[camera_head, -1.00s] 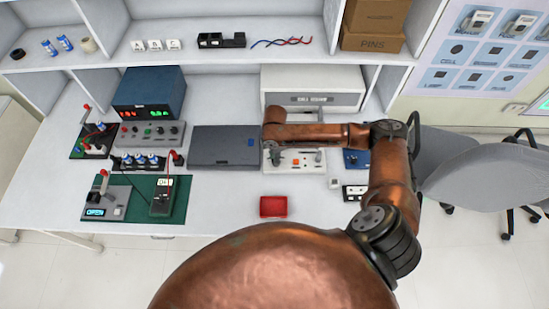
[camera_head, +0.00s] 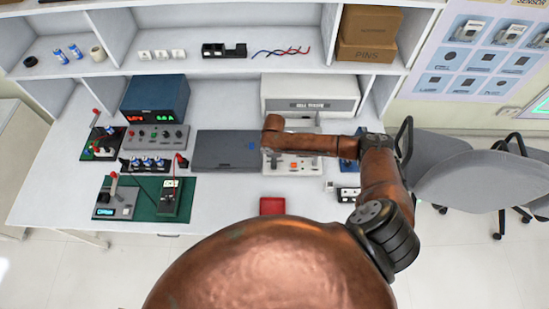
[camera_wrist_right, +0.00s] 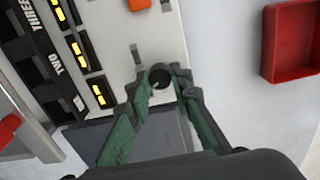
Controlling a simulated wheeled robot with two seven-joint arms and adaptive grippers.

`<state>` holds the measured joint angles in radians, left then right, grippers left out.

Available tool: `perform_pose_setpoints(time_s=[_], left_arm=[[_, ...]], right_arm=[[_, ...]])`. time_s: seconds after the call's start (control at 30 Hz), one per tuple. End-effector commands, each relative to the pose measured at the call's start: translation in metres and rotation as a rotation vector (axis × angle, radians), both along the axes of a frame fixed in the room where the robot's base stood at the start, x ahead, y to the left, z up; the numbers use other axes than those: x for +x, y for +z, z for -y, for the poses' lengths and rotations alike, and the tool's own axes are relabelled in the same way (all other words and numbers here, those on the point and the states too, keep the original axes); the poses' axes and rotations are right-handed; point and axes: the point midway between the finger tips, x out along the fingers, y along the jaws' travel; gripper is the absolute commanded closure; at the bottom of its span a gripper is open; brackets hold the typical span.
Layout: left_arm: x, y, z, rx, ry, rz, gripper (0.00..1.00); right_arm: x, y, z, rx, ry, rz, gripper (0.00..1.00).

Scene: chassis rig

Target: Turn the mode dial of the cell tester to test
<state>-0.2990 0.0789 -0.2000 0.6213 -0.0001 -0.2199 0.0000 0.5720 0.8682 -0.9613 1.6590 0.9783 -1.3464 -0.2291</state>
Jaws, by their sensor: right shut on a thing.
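The cell tester (camera_head: 306,168) is a white panel with an orange button, on the bench under my right arm in the head view. In the right wrist view, its white panel (camera_wrist_right: 112,27) shows the orange button (camera_wrist_right: 138,4) and slots labelled TWO and THREE. The black mode dial (camera_wrist_right: 160,76) with a light mark sits at its edge. My right gripper (camera_wrist_right: 157,84) is shut on this dial, its green-padded fingers on either side. In the head view my forearm hides most of the gripper and the dial. The dial's setting labels are not readable. My left gripper is not in view.
A red tray (camera_head: 272,206) lies in front of the tester. A dark grey flat panel (camera_head: 225,152) lies to its left, and a white instrument (camera_head: 310,95) stands behind it. Further left are a blue power supply (camera_head: 155,98) and wired test boards. Bench in front is mostly clear.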

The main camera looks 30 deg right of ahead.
Motion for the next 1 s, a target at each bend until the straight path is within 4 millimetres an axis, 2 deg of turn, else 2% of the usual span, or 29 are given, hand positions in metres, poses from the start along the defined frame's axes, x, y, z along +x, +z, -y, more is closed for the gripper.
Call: perform_pose_setpoints(time_s=[0.03, 0.1, 0.4, 0.7, 1.0], left_arm=[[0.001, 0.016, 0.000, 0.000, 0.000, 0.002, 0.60], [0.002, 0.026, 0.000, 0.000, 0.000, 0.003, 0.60], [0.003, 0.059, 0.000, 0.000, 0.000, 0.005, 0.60], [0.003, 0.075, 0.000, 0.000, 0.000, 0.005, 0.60], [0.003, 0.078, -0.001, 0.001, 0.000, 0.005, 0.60]], right_arm=[[-0.001, 0.007, -0.001, 0.002, -0.043, -0.001, 1.00], [-0.001, 0.007, -0.001, 0.002, -0.105, -0.002, 1.00], [0.000, 0.004, -0.001, 0.001, -0.333, 0.000, 1.00], [0.001, 0.002, 0.000, -0.001, -0.461, 0.000, 1.00], [0.001, 0.001, 0.000, 0.000, -0.495, 0.001, 1.00]])
